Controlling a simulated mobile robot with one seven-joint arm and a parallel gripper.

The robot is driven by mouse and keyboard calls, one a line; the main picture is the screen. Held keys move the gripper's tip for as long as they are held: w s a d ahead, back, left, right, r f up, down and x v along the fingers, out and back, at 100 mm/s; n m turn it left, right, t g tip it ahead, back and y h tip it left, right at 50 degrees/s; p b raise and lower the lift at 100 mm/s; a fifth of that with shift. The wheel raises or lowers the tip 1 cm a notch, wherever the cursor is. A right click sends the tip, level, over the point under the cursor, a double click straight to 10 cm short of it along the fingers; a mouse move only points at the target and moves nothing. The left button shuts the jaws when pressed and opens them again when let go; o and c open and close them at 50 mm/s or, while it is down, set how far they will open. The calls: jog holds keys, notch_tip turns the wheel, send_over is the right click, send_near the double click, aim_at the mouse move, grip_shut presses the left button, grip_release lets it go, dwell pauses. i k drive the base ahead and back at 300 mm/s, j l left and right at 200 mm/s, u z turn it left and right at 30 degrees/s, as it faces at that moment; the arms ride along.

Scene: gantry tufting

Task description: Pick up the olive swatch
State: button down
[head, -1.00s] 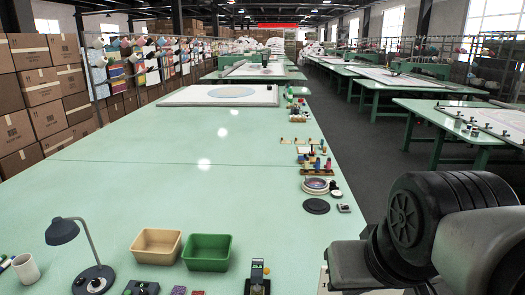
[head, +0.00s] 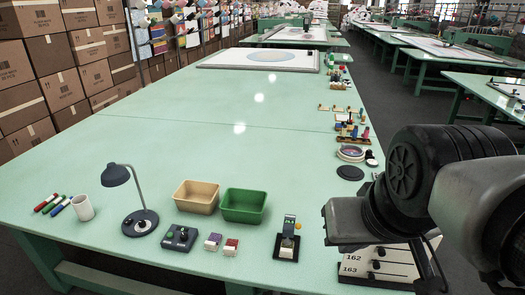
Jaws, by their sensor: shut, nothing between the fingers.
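I cannot make out an olive swatch for certain in the head view. Small flat tan pieces (head: 336,108) lie along the table's right edge, too small to tell their exact colour. Near the front are a small purple-and-white block (head: 213,241) and a red-and-white block (head: 231,246). My arm fills the right side and hides part of the table's right edge. My gripper's fingers do not show.
The long green table (head: 180,130) is mostly bare in the middle. A tan bin (head: 196,197), a green bin (head: 244,206), a lamp (head: 118,176), a white cup (head: 83,208) and markers (head: 54,204) stand near the front. Spool racks (head: 352,137) line the right edge.

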aim_at(287, 252)
jog(key=l+u, duration=0.2)
jog(key=j+z, duration=0.4)
jog(key=j, duration=0.25)
jog(key=j+z, duration=0.35)
jog(key=j, duration=0.25)
jog(key=k+j+z, duration=0.15)
jog(key=j+z, duration=0.25)
jog(key=j, duration=0.2)
